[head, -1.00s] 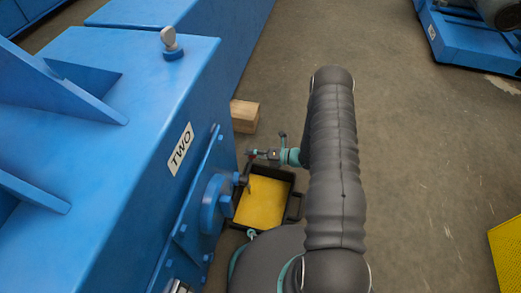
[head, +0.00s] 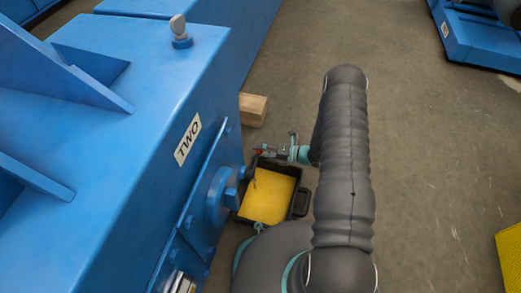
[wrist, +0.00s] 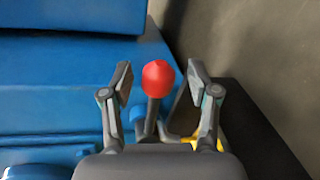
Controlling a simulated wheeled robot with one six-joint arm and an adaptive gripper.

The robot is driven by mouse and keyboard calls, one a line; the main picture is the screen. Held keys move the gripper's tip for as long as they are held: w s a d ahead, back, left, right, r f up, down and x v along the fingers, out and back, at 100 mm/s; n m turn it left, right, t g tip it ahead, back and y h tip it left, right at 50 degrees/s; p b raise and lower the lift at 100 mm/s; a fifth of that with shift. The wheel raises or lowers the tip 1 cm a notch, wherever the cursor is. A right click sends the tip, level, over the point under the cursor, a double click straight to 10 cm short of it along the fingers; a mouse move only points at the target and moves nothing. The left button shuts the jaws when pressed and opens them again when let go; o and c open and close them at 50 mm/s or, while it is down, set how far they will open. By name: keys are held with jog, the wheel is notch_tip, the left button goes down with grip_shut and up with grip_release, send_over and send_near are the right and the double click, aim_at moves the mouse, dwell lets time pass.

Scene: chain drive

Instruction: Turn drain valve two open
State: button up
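The drain valve shows as a dark lever with a red knob (wrist: 158,78) in the wrist view, in front of a blue machine body. In the head view a small spot of red (head: 260,153) shows at my gripper's tip, beside the blue housing labelled TWO (head: 187,139). My gripper (wrist: 160,84) is open, with one finger on each side of the red knob and a visible gap on both sides. In the head view my gripper (head: 272,152) is small, and the valve's body is mostly hidden.
A black tray (head: 300,203) with a yellow inside sits on the floor below the valve. A wooden block (head: 253,109) lies behind it. A round blue flange (head: 217,196) sticks out of the housing. Open concrete floor lies to the right.

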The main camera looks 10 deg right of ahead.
jog(key=shift+a, duration=0.2)
jog(key=v, duration=1.2)
jog(key=shift+r, duration=0.1)
